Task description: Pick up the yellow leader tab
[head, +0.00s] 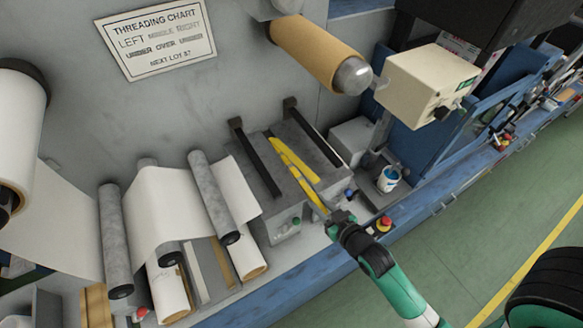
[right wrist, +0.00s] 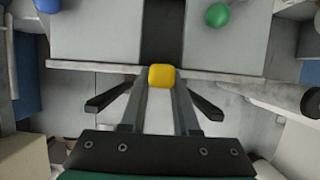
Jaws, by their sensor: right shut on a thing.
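Yellow strips lie on the grey block (head: 268,205) in the head view. The longer yellow strip (head: 304,186) reaches down past the block's front edge toward my right gripper (head: 331,214). In the right wrist view, a small yellow rounded end, the leader tab (right wrist: 161,76), sits between the fingertips of my right gripper (right wrist: 160,84), which is shut on it. The fingers point at the block's front face, close to its ledge. How far the tab extends beyond the fingertips is hidden. My left gripper is not in view.
Two dark bars (head: 255,158) lie over the block. White web runs over grey rollers (head: 212,196) to the left. A brown roll (head: 317,54) overhangs behind. A white-and-blue cup (head: 389,179) and red button (head: 384,223) stand right of the gripper. Green floor lies in front.

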